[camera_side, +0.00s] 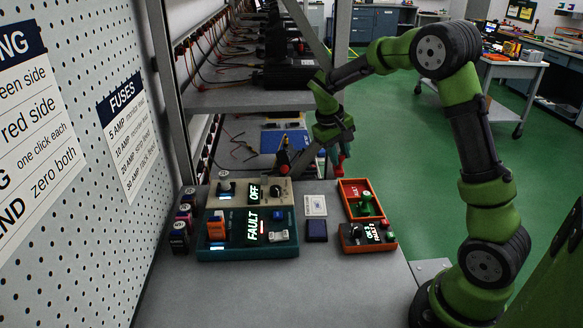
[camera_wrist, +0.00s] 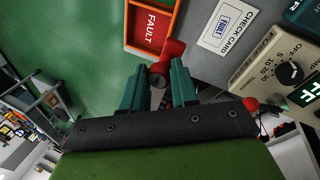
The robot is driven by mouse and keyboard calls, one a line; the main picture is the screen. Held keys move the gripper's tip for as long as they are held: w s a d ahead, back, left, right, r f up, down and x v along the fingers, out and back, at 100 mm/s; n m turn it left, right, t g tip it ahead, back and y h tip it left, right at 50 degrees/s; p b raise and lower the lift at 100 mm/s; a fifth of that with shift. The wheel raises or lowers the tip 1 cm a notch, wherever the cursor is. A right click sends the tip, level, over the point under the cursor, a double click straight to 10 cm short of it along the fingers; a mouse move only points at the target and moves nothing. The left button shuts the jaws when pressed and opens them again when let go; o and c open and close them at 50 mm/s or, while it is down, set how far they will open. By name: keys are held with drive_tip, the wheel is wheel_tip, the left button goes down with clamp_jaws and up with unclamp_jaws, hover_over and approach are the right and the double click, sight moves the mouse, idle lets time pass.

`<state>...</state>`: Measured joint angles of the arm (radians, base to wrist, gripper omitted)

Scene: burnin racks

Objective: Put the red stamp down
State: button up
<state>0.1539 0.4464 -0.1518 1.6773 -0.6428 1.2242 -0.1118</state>
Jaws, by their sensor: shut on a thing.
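My gripper (camera_wrist: 157,88) has teal fingers and is shut on the red stamp (camera_wrist: 173,48), whose red end shows past the fingertips in the wrist view. In the side view my gripper (camera_side: 338,160) is in the air beyond the bench's far edge, behind and above the orange-red tray (camera_side: 343,196). Only a little red shows between the fingers there. The tray carries a FAULT label, which also shows in the wrist view (camera_wrist: 152,22).
A white check card (camera_side: 315,204) and a dark blue pad (camera_side: 316,231) lie left of the tray. A teal FAULT unit (camera_side: 215,253) and a beige OFF unit (camera_side: 236,201) stand further left. A small orange-red unit (camera_side: 368,247) is in front. The front bench (camera_side: 310,290) is clear.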

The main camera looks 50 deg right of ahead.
drive_tip(key=s+d+r, duration=0.2)
drive_tip(key=s+d, duration=0.1)
drive_tip(key=d, duration=0.3)
drive_tip(key=shift+n, duration=0.3)
drive_tip(key=shift+s+a+f, duration=0.1)
drive_tip(key=shift+f, duration=4.95)
drive_tip(key=shift+f, duration=0.1)
drive_tip(key=o, duration=0.9)
drive_tip(key=shift+c, duration=0.2)
